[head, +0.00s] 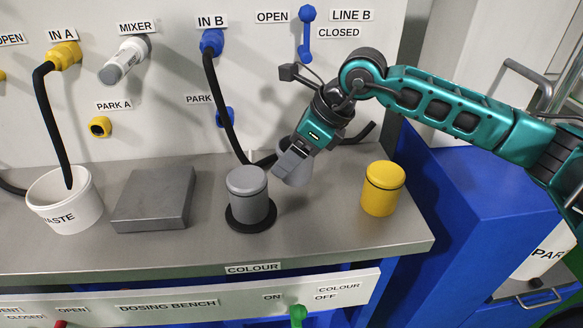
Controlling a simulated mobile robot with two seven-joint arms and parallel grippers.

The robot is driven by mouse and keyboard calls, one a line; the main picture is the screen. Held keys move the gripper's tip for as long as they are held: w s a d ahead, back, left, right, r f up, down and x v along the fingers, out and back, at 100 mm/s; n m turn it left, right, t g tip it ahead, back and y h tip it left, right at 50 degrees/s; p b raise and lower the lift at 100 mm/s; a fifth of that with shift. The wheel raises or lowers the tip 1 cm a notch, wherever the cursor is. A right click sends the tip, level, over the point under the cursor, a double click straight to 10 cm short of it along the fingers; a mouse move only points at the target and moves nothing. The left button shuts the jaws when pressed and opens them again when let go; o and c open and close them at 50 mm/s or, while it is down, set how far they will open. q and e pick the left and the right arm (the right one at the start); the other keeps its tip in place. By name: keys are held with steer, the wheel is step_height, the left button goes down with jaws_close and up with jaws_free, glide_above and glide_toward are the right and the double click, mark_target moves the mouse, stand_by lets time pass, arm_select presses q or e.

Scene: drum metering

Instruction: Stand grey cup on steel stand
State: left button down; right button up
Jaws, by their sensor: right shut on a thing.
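My right gripper (288,152) reaches in from the right and points down and to the left. It is shut on the grey cup (294,169), which shows as a tilted light-grey shape at the fingertips, partly hidden by them. The cup is held just behind and to the right of a grey lidded canister; whether the two touch I cannot tell. The steel stand (155,198) is a low, flat grey block on the bench to the left, with nothing on its top. My left gripper is not in view.
The grey canister (247,196) stands on a black disc between cup and stand. A yellow canister (382,188) is at right, a white waste bucket (66,200) at left. Black hoses (220,105) hang from the panel, one running behind the gripper. The front bench strip is clear.

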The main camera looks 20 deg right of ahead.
steer(key=shift+f, duration=1.85)
steer(key=shift+f+b, duration=0.2)
steer(key=shift+b, duration=0.2)
steer(key=o, duration=1.1)
steer(key=shift+r, duration=0.1)
steer(key=shift+c, duration=0.2)
steer(key=shift+r, duration=0.1)
